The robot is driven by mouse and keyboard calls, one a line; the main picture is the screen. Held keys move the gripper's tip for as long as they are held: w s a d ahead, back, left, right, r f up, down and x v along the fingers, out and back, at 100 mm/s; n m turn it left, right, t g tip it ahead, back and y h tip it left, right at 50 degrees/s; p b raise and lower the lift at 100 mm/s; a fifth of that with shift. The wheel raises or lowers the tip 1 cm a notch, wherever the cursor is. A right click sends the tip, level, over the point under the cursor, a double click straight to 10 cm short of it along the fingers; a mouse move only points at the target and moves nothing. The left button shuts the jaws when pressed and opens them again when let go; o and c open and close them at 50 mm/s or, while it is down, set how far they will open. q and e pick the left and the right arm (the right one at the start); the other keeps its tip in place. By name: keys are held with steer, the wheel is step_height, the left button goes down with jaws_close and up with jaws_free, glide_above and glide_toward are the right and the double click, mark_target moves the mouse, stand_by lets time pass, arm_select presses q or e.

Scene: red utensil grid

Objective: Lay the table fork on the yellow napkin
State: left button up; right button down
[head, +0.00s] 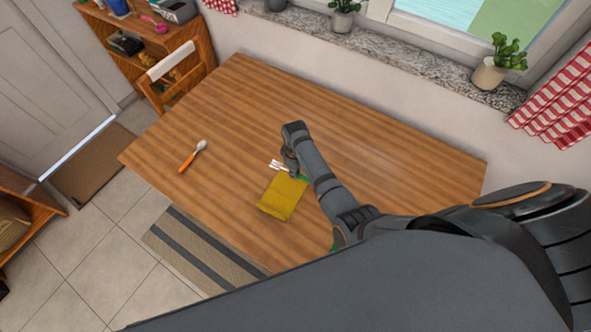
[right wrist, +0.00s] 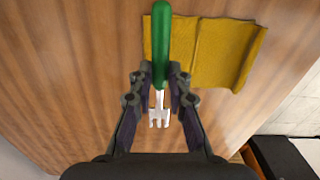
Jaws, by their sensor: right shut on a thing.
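The table fork has a green handle and a pale tined head. In the right wrist view my right gripper (right wrist: 160,76) is shut on the fork (right wrist: 163,40) near where the handle meets the neck. The handle lies across the left part of the yellow napkin (right wrist: 228,52); the tines point away from it, over bare wood. In the head view the fork's tines (head: 276,165) show beside my right gripper (head: 290,171), at the far edge of the napkin (head: 280,199). I cannot tell whether the fork touches the cloth. My left gripper is not in view.
An orange-handled spoon (head: 189,159) lies on the left part of the wooden table (head: 230,110). A chair (head: 172,64) stands at the table's far left side. The table's far and left areas are mostly clear. Potted plants stand on the window sill (head: 400,62).

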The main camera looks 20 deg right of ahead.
steer(key=b, duration=0.5)
glide_above(295, 184)
step_height(295, 184, down, 5)
steer(key=shift+d+f, duration=0.1)
steer(key=shift+f+b, duration=0.4)
steer(key=shift+f, duration=0.5)
steer(key=c, duration=1.2)
jaws_free()
step_height(295, 184, up, 12)
